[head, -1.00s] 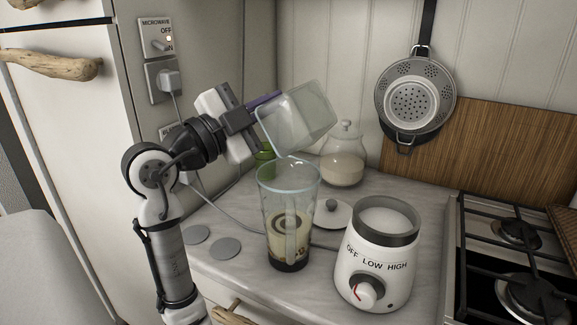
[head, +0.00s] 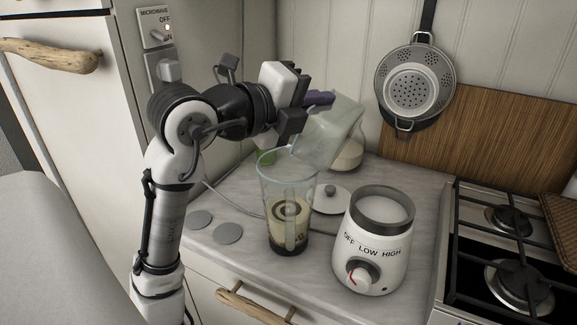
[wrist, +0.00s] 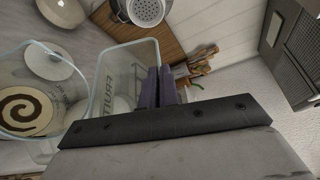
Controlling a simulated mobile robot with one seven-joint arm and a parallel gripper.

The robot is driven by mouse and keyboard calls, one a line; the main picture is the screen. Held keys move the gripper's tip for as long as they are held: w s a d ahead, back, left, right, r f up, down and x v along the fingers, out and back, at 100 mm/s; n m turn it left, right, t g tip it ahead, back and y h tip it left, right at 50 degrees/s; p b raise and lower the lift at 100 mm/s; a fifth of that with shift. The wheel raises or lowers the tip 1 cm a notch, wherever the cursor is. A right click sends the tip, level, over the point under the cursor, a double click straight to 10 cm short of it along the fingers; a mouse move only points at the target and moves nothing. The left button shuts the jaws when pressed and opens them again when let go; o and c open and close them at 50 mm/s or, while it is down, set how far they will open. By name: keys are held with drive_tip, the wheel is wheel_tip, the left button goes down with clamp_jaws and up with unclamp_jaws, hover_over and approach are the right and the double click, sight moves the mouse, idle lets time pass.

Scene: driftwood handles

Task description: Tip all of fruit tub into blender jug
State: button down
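The fruit tub (head: 330,130) is a clear box, marked FRUIT in the wrist view (wrist: 128,72). It is steeply tilted above and right of the blender jug, its lower end near the jug's rim. My gripper (head: 322,97) is shut on the tub's edge; its purple fingers also show in the wrist view (wrist: 158,88). I see no fruit in the tub. The clear blender jug (head: 288,190) stands upright on the counter. It holds a cream-coloured filling with a dark swirl on top and a dark layer at the bottom.
The white blender base (head: 375,245) stands right of the jug, with a lid (head: 331,200) behind. The gas hob (head: 515,250) is at right, and a colander (head: 416,85) hangs on the wall.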

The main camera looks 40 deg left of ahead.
sight(346, 128)
drive_tip(key=d+f+m+y+b, duration=0.1)
drive_tip(key=d+f+m+g+y+b, duration=0.1)
drive_tip(key=d+m+b, duration=0.1)
drive_tip(key=w+d+f+m+g+b, duration=0.1)
drive_tip(key=m, duration=0.1)
drive_tip(key=shift+d+f+y, duration=0.15)
drive_tip(key=shift+d+y, duration=0.15)
drive_tip(key=shift+y, duration=0.1)
drive_tip(key=w+d+f+m+g+y+b, duration=0.2)
drive_tip(key=d+f+m+y+b, duration=0.15)
drive_tip(key=d, duration=0.35)
drive_tip(key=shift+m, duration=0.55)
wheel_tip(346, 128, up, 5)
drive_tip(key=p, duration=0.5)
drive_tip(key=shift+s+d+r, duration=0.1)
drive_tip(key=shift+d, duration=0.05)
